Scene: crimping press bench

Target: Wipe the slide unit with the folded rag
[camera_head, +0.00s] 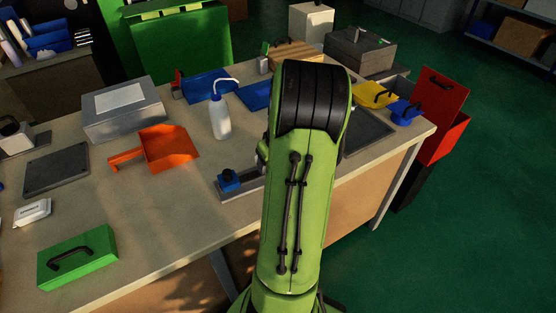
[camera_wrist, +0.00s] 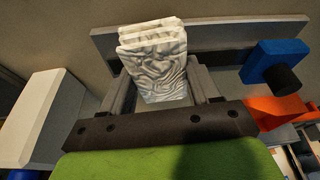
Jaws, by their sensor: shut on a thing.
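The slide unit is a grey rail with a blue block and black knob (camera_head: 229,180) on the bench, left of my arm in the head view. Its right part is hidden behind my arm. In the wrist view the grey rail (camera_wrist: 218,40) runs across the top, with the blue block (camera_wrist: 272,62) at right. My gripper (camera_wrist: 163,78) is shut on the folded rag (camera_wrist: 158,65), a white, creased, layered pad between the fingers. The rag overlaps the rail in the wrist view; I cannot tell whether they touch. The head view hides my gripper and the rag behind my arm.
A white squeeze bottle (camera_head: 220,118) stands behind the slide unit. An orange dustpan (camera_head: 166,147) lies to its left. A green handled case (camera_head: 77,257) is at the front left. A yellow dustpan-like item (camera_head: 374,95) is at right.

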